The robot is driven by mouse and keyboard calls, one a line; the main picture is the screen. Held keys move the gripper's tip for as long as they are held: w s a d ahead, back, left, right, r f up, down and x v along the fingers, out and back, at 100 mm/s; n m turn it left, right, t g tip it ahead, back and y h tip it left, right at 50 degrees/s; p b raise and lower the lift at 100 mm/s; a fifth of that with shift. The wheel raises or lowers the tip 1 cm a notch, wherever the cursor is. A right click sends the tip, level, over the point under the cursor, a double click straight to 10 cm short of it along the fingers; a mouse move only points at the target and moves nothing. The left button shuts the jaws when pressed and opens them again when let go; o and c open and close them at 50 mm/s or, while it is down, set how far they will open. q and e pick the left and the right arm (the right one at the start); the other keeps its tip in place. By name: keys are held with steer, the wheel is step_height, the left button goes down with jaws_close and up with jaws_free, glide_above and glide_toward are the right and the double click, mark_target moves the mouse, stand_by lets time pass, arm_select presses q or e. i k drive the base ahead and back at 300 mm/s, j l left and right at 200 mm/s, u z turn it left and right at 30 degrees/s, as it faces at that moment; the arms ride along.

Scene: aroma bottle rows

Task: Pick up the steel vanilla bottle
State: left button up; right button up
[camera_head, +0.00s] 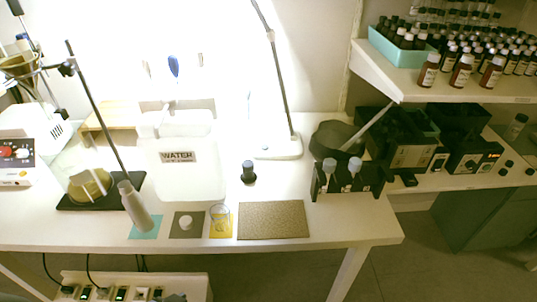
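A tall grey bottle (136,208) with a lighter cap stands at the front left of the white table, at the teal mat (146,232). It leans in the picture, as the nearby stand rod does, so I cannot tell whether it is truly tilted. It looks like the steel bottle, but no label is readable. A small dark bottle with a blue-grey cap (248,166) stands alone at mid-table. Neither of my grippers is in view, and nothing visible touches the grey bottle.
A rod stand with a round flask (89,185) is behind the bottle, and a water tank (190,185) stands behind right. A dark mat (180,231) holds a white piece; a yellow mat (221,233) holds a glass. A speckled mat (273,220) is bare. A black rack (328,190) stands right.

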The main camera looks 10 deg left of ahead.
mark_target(133, 202)
steer(key=u, duration=1.4)
